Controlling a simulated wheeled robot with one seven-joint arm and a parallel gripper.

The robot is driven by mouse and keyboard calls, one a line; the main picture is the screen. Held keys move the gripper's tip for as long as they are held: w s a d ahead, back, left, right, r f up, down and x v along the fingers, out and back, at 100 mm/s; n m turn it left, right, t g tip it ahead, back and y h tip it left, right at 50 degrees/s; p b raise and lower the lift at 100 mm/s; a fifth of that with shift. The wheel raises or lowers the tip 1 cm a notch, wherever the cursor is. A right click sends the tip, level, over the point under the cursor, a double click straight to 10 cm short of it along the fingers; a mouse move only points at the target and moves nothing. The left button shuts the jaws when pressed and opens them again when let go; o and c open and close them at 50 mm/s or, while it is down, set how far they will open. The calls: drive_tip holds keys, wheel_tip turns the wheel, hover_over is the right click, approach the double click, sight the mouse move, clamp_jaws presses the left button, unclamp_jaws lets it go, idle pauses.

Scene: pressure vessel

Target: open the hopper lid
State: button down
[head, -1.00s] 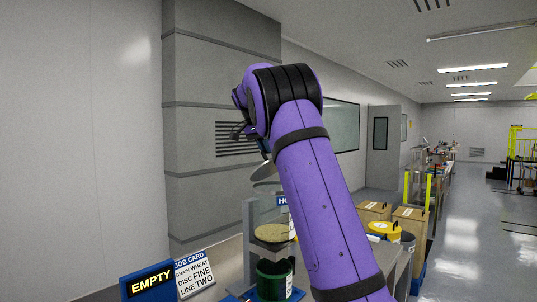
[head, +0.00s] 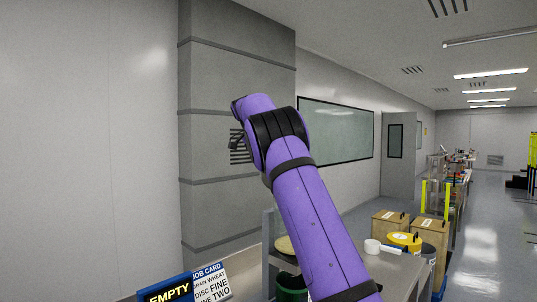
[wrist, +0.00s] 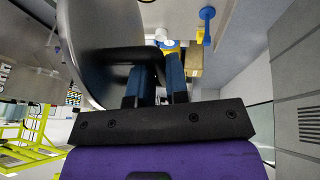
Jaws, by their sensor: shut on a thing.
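My gripper (wrist: 158,72) has its blue fingers shut on the black handle (wrist: 138,52) of a grey metal disc, the hopper lid (wrist: 95,40). The lid fills the upper left of the wrist view, at a steep angle to the fingers. Whether the lid still touches the hopper cannot be told.
A green container (head: 291,284) stands under the hopper. A blue EMPTY sign (head: 168,292) and a job card (head: 211,282) are at the lower left. A white roll (head: 372,246) lies on the bench right of my arm.

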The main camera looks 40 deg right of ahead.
drive_tip(key=shift+w+a+f, duration=0.1)
drive_tip(key=shift+w+f, duration=0.25)
idle(0.3)
drive_tip(key=c, duration=1.1)
unclamp_jaws()
drive_tip(key=shift+r, duration=0.1)
drive_tip(key=shift+r, duration=0.1)
drive_tip(key=shift+v, duration=3.65)
